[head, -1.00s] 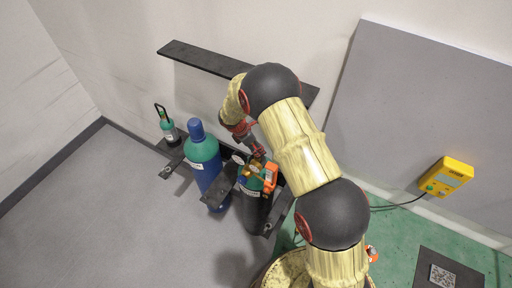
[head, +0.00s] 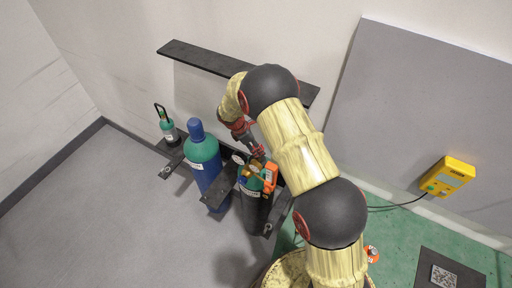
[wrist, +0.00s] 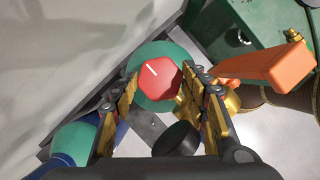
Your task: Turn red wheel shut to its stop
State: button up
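The red wheel (wrist: 160,78) sits on top of a cylinder with a green shoulder (wrist: 158,54). A white line on the wheel points to the upper left in the wrist view. My gripper (wrist: 161,76) is open, with one finger on each side of the wheel. The right finger is very close to the wheel; I cannot tell whether it touches. In the head view my gripper (head: 256,151) is above the dark cylinder (head: 254,212), and the wheel cannot be made out there.
A brass regulator (wrist: 226,98) and an orange part (wrist: 268,67) are close on the right. A blue cylinder (head: 207,175) with a green shoulder stands to the left. A small green cylinder (head: 169,131) is farther left. A dark shelf (head: 215,63) runs along the wall behind.

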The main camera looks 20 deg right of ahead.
jog(key=o, duration=0.4)
jog(key=shift+c, duration=0.2)
jog(key=v, duration=1.2)
